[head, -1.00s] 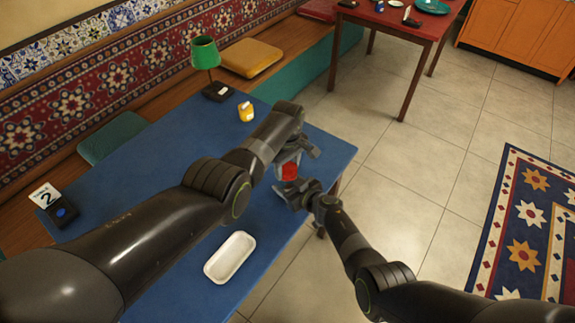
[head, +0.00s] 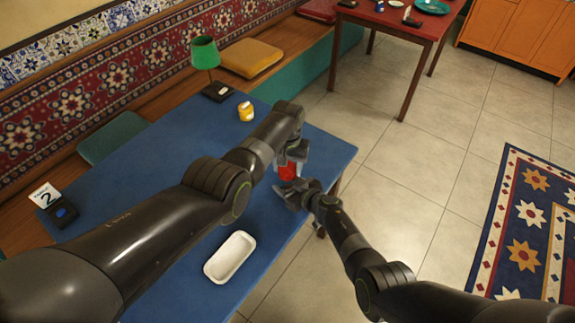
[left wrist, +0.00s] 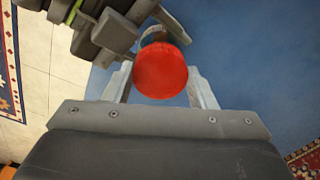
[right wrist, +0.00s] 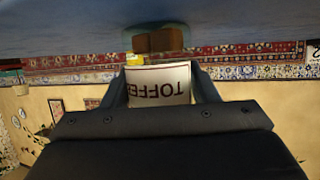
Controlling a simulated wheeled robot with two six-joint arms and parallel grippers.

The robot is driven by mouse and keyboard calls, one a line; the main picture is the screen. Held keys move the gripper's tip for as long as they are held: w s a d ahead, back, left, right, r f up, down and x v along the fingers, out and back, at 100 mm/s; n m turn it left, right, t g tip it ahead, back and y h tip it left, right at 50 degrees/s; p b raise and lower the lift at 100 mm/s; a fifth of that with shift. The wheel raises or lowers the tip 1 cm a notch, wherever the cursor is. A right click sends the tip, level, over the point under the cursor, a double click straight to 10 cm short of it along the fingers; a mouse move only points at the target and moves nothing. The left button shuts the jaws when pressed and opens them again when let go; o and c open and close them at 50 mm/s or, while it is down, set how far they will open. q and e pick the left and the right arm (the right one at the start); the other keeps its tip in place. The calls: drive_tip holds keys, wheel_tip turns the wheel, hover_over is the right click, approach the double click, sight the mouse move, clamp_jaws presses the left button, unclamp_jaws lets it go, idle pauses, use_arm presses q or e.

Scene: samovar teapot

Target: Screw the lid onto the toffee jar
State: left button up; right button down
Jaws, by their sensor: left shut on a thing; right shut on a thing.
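The red lid (head: 287,172) shows between my two grippers over the right part of the blue table. In the left wrist view the lid (left wrist: 160,71) is a round red disc between the fingers of my left gripper (head: 291,160), which is shut on it. My right gripper (head: 294,190) is shut on the toffee jar (right wrist: 160,84). In the right wrist view its white label reads TOFFEE upside down. The jar is mostly hidden in the head view. I cannot tell whether the lid sits on the jar's thread.
On the blue table (head: 130,195) stand a white tray (head: 231,257), a yellow pot (head: 246,111), a green lamp (head: 205,55) and a dark stand with a number 2 card (head: 45,195). A red table (head: 400,25) stands at the back. Tiled floor lies to the right.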

use_arm(q)
drive_tip(key=o, duration=1.1)
drive_tip(key=shift+r, duration=0.1)
drive_tip(key=shift+r, duration=2.15)
drive_tip(key=shift+c, duration=0.4)
drive_tip(key=n, duration=0.1)
drive_tip(key=r+n, duration=0.1)
drive_tip(key=n, duration=0.2)
drive_tip(key=shift+r, duration=0.35)
drive_tip(key=n, duration=0.1)
drive_tip(key=r+n, duration=0.1)
drive_tip(key=n, duration=0.3)
drive_tip(key=shift+r, duration=0.4)
